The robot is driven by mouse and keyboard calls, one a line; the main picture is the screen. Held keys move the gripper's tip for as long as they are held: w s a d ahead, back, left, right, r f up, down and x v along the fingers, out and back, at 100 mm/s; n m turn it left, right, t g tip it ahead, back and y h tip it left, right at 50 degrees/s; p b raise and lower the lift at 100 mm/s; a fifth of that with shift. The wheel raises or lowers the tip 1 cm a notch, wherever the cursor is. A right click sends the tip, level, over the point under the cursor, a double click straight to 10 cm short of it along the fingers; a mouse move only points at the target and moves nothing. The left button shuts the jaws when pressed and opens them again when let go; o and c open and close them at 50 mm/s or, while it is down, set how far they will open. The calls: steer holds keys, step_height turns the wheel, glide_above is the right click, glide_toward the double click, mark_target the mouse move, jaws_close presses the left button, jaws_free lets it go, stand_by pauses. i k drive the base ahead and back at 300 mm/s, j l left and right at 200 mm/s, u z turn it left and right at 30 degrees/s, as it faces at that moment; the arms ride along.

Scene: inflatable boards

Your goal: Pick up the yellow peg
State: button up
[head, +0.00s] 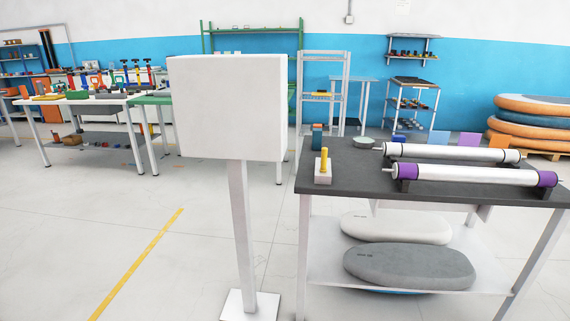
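The yellow peg (323,160) stands upright in a small pale block (323,177), which sits near the left front corner of the dark table top (345,158). The peg's lower end is hidden in or behind the block. My gripper is not in view.
Two white rollers (462,175) on supports lie along the table, the nearer with purple ends. A small blue block (317,137) and a grey-green round item (364,143) sit behind the peg. A white panel on a post (240,230) stands left of the table. Open floor lies left (60,230).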

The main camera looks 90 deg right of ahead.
mark_target(323, 156)
steer(key=z, duration=4.1)
